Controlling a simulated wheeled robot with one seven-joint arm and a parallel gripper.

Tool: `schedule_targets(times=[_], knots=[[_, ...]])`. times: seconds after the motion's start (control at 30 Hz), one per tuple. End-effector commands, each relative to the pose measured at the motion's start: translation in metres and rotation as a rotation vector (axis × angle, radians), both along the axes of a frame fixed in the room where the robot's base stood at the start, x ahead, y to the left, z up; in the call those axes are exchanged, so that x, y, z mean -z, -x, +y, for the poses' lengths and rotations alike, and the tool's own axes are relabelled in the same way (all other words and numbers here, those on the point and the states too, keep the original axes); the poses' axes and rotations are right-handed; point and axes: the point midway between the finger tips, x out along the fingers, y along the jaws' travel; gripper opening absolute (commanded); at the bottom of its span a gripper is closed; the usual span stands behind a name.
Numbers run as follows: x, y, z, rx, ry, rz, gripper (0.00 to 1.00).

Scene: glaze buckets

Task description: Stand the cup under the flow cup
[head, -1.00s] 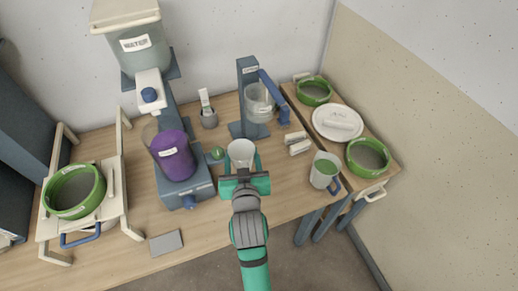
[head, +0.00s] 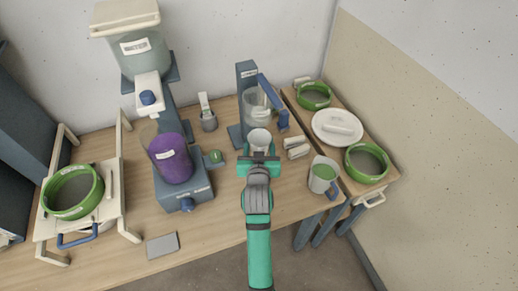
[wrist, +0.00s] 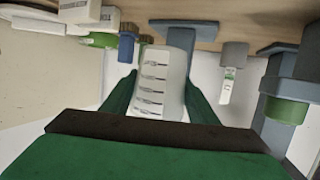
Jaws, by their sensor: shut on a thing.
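My gripper (head: 259,158) is shut on a small pale cup (head: 259,138). In the wrist view the cup (wrist: 162,84) shows dark graduation marks and sits between my green fingers.
White blocks (head: 296,146) lie close to the right of the cup. A jug with green contents (head: 322,176) stands further right. A mixer with a purple vessel (head: 171,158) and a small grey pot (head: 209,122) stand left. The front middle of the table is clear.

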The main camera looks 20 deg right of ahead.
Motion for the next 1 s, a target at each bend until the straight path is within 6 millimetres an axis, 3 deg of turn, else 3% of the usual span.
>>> schedule_targets(times=[0.23,0.47,0.7,1.0], knots=[[0.033,-0.026,-0.006,0.001,-0.001,0.001,0.32],[0.044,-0.035,-0.009,0.003,-0.002,0.0,0.32],[0.074,-0.036,-0.009,0.003,0.0,0.002,0.32],[0.076,-0.036,-0.009,0.003,0.0,-0.001,0.32]])
